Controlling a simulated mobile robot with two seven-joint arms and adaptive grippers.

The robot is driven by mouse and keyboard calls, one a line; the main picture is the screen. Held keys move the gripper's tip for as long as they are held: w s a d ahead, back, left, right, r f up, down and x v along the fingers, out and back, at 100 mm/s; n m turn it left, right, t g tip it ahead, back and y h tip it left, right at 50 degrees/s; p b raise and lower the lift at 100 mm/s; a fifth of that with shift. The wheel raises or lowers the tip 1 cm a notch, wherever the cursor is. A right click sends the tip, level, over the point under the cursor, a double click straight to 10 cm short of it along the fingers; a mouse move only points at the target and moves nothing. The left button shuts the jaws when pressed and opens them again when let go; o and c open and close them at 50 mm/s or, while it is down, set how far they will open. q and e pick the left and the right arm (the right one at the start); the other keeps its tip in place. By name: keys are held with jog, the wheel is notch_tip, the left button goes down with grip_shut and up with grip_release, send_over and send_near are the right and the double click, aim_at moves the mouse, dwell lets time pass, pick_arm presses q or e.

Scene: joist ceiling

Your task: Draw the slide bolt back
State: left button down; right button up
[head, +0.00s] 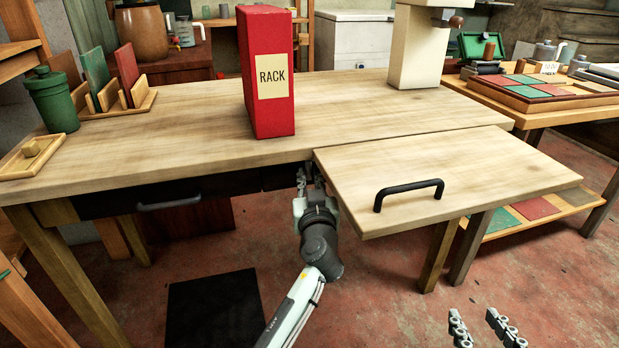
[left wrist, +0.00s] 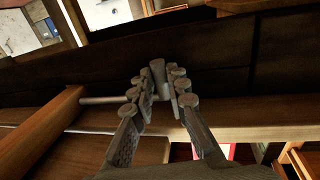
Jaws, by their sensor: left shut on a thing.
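The slide bolt's grey rod (left wrist: 100,100) runs sideways along the dark underside in the left wrist view, with its upright handle (left wrist: 158,70) standing up between my fingers. My left gripper (left wrist: 161,88) is shut on that handle. In the head view my left gripper (head: 309,178) is at the table's front edge, by the left side of the pull-out board (head: 470,170). The bolt is hidden there by the gripper and the tabletop. My right gripper (head: 487,325) is open and empty, low at the bottom right, away from the board.
The board carries a black bar handle (head: 408,190). A red box marked RACK (head: 268,35) stands on the table (head: 190,120). A drawer with a grey pull (head: 168,203) is under the table to the left. A dark mat (head: 215,315) lies on the open floor.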

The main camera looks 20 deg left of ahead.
aim_at(290, 172)
pick_arm(q)
jog(key=s+a, duration=0.2)
jog(key=a, duration=0.1)
jog(key=shift+s+a, duration=0.1)
jog(key=shift+a, duration=0.05)
jog(key=shift+s+a, duration=0.1)
jog(key=shift+a, duration=0.15)
jog(key=c, duration=1.5)
grip_release()
jog(key=shift+c, duration=0.2)
jog(key=shift+o, duration=0.3)
jog(key=shift+d, duration=0.1)
